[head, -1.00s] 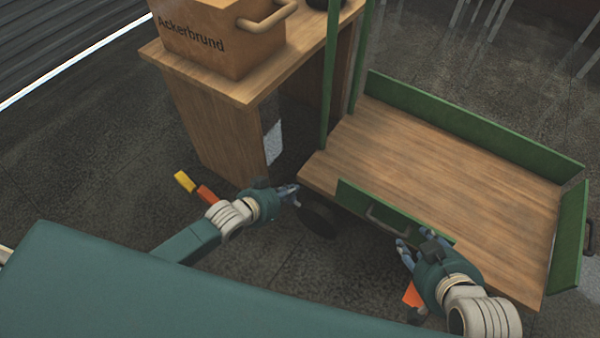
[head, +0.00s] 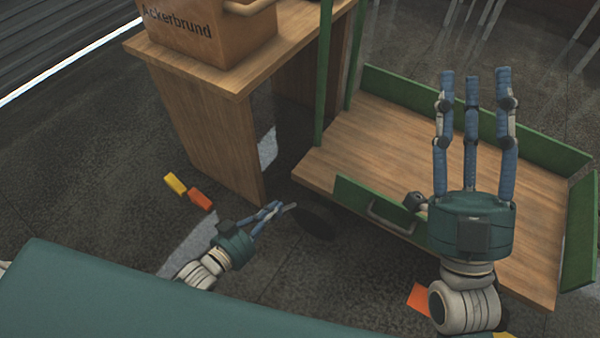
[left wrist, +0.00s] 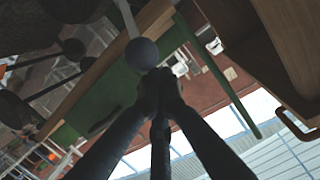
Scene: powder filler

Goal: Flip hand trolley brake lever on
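The hand trolley (head: 400,150) has a wooden deck with green side boards and green uprights. In the left wrist view, a pale rod ending in a round grey knob (left wrist: 141,54), which looks like the brake lever, hangs just beyond my left fingertips. I cannot tell whether they touch it or which way it is set. My left gripper (head: 277,210) is low beside the trolley's near left corner, by a dark wheel (head: 316,222). Its fingers converge at the tips (left wrist: 160,88) with nothing visible between them. My right gripper (head: 474,80) is open and empty, fingers pointing up, in front of the deck.
A wooden table (head: 190,130) with a box marked Ackerbrund (head: 210,38) stands left of the trolley. Yellow (head: 175,183) and orange (head: 200,199) blocks lie on the floor, with another orange piece (head: 420,298) near my right arm.

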